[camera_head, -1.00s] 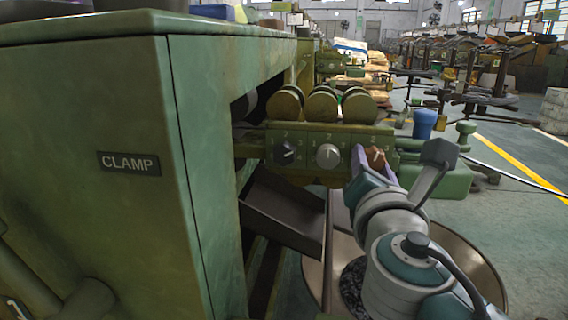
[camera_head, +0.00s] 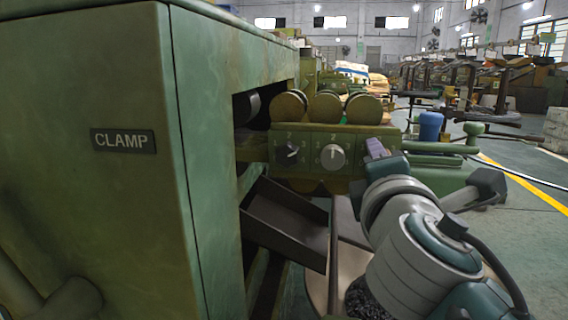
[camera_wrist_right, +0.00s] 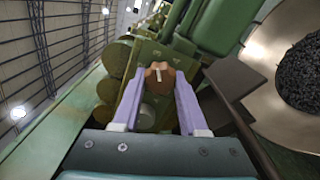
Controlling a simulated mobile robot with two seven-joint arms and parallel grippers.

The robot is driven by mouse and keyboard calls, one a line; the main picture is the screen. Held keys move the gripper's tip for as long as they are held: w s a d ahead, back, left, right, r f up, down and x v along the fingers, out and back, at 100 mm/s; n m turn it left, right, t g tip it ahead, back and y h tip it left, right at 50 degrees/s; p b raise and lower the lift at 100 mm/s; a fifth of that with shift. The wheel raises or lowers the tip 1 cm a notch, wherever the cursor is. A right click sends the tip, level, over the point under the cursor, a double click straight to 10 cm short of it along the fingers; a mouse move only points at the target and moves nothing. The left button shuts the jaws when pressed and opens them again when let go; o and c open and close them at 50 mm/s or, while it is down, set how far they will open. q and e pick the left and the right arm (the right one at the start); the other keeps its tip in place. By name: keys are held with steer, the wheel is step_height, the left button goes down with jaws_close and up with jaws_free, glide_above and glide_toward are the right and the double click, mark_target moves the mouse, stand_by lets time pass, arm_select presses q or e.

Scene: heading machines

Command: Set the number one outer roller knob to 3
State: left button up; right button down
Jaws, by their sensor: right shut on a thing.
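A green control panel (camera_head: 312,140) carries a black knob (camera_head: 291,153) at left and a grey knob (camera_head: 333,156) with a light pointer line turned up. Digits are printed around them, too small to read surely. A brown faceted knob (camera_wrist_right: 160,77) with a pale pointer mark shows in the right wrist view. My right gripper (camera_wrist_right: 161,88) is shut on this brown knob, one lilac finger on each side. In the head view, my right gripper (camera_head: 377,149) and arm hide the brown knob at the panel's right end. My left gripper is not in view.
A large green cabinet with a CLAMP plate (camera_head: 123,140) fills the left. Several round rollers (camera_head: 326,107) sit above the panel. A dark tilted chute (camera_head: 285,222) hangs below it. A blue cup-like object (camera_head: 430,126) stands to the right. Open floor lies further right.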

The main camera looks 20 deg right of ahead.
steer(key=shift+m, duration=0.3)
steer(key=shift+c, duration=2.2)
jaws_free()
steer(key=shift+s, duration=0.1)
steer(key=v, duration=1)
steer(key=shift+d, duration=0.1)
